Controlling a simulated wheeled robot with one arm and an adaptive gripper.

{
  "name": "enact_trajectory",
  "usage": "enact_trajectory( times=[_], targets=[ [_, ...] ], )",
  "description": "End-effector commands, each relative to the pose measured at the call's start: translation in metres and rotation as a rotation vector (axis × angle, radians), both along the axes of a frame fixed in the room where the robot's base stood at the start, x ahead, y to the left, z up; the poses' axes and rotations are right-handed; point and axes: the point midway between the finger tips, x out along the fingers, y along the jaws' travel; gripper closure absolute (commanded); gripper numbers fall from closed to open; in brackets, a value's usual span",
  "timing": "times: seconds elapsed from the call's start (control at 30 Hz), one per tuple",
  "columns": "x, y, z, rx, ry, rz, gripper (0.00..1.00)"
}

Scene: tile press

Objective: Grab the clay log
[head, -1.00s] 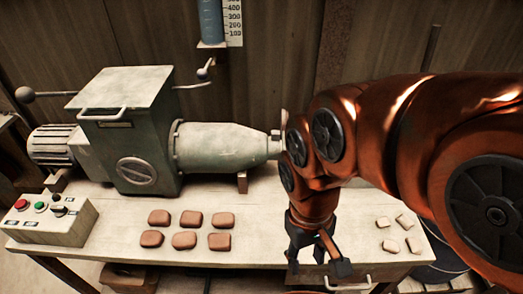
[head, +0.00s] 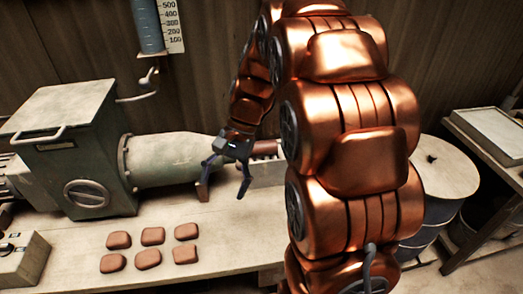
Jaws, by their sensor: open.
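The clay log (head: 265,147) shows as a short stretch of reddish-brown cylinder, lying level just right of my gripper, in line with the press nozzle (head: 168,160). My arm hides its right part, and my gripper covers the place between it and the nozzle. My gripper (head: 224,174) is open, with its dark fingers spread and pointing down, in front of the nozzle's right end. I see nothing between the fingers. Whether they touch the log or the nozzle I cannot tell.
The green press body (head: 78,150) stands at the left on the pale bench (head: 165,230). Several clay tiles (head: 152,236) lie on the bench in front. A control box (head: 22,258) sits at the lower left. A round-topped drum (head: 436,165) and a side table (head: 490,135) stand at the right.

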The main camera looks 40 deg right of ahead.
Motion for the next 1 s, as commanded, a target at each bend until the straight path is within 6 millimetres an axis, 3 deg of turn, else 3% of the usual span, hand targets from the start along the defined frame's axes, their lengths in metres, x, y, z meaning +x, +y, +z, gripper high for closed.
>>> enact_trajectory(
  times=[0.2,0.5,0.8,1.0],
  targets=[
    [0.053,-0.042,-0.012,0.112,0.059,-0.227,0.17],
    [0.108,-0.115,-0.033,0.281,0.128,-0.503,0.17],
    [0.139,-0.203,-0.059,0.462,0.181,-0.739,0.17],
    [0.143,-0.258,-0.078,0.579,0.207,-0.862,0.17]
  ],
)
